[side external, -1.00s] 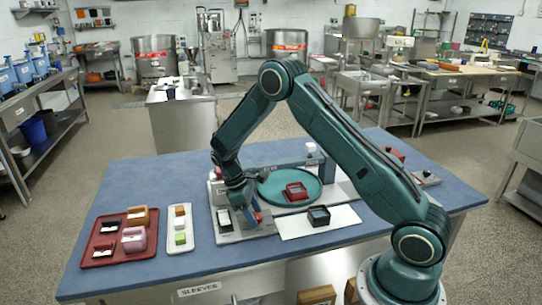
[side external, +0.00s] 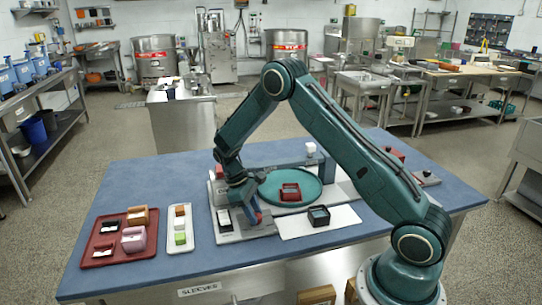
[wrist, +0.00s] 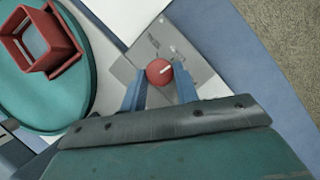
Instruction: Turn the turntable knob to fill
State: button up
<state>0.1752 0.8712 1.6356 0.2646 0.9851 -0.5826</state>
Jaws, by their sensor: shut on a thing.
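The red round knob (wrist: 158,72) with a white pointer line sits on a grey metal plate (wrist: 128,70). My gripper (wrist: 160,92) is shut on it, with one blue finger at each side of the knob in the wrist view. The pointer line slants to the upper right there. Small marks on the plate are too blurred to read. In the side view my gripper (side external: 250,217) is low at the front left of the turntable and mostly hides the knob. The green round turntable (side external: 312,190) carries an open red frame (side external: 290,192).
A dark open box (side external: 319,215) stands on a white sheet (side external: 345,219) at the front right. A red tray (side external: 99,262) with several small boxes and a white tray (side external: 181,249) with coloured blocks lie on the blue table (side external: 160,195) at left.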

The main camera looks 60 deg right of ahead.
jog(key=m, duration=0.1)
jog(key=m+y, duration=0.1)
jog(key=m, duration=0.1)
jog(key=m+y, duration=0.1)
jog(key=m, duration=0.1)
jog(key=shift+d, duration=0.25)
jog(key=m+y, duration=0.1)
jog(key=m, duration=0.3)
jog(key=shift+s+d+m+t+y, duration=0.1)
jog(key=shift+d+m+t+y, duration=0.05)
jog(key=shift+m+t+y, duration=0.25)
jog(key=o, duration=1)
jog(key=shift+c, duration=0.2)
jog(key=v, duration=1.3)
jog(key=shift+r, duration=0.35)
jog(key=shift+r, duration=0.1)
